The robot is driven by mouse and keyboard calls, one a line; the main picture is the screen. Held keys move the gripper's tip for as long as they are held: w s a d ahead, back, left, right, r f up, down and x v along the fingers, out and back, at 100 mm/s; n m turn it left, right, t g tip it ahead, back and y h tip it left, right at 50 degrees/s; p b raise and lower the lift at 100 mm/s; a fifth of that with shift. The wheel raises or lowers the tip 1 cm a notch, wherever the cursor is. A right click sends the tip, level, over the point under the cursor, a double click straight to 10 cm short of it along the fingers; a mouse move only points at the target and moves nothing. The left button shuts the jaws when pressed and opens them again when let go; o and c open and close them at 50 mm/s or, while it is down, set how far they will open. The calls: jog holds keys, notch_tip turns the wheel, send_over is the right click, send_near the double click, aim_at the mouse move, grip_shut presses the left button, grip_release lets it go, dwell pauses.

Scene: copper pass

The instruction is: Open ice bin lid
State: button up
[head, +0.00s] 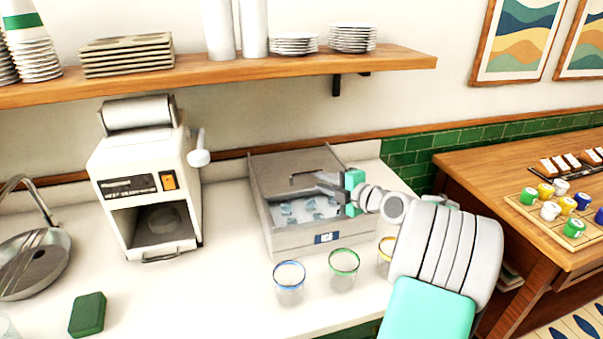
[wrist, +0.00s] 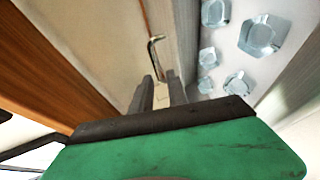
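The grey ice bin (head: 283,236) stands on the counter with a small blue label on its front. Its flat grey lid (head: 275,172) covers the rear part, and the front part is uncovered, showing clear ice cubes (head: 297,212). The ice also shows at the right in the wrist view (wrist: 262,36). My gripper (head: 322,180) reaches in from the right over the bin, near the lid's dark handle. In the wrist view a thin hooked metal handle (wrist: 154,46) lies at the fingertips (wrist: 161,80). The fingers stand apart with a narrow gap; firm contact is not visible.
Three glasses with blue (head: 289,283), green (head: 343,268) and yellow (head: 385,255) rims stand before the bin. A white machine (head: 148,180) stands to the left. A wooden shelf (head: 220,72) with dishes hangs above. A green block (head: 88,314) lies front left.

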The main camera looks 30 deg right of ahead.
aim_at(307, 174)
jog(key=x, duration=0.2)
jog(key=p+x, duration=0.1)
jog(key=x, duration=0.1)
jog(key=p+x, duration=0.1)
jog(key=x, duration=0.1)
jog(key=shift+w+r, duration=0.25)
jog(key=shift+w, duration=0.2)
jog(key=shift+w+a+f+p, duration=0.1)
jog(key=shift+w+f+p, duration=0.1)
jog(key=shift+w+p, duration=0.25)
jog(key=shift+w, duration=0.1)
jog(key=shift+c, duration=0.4)
grip_shut()
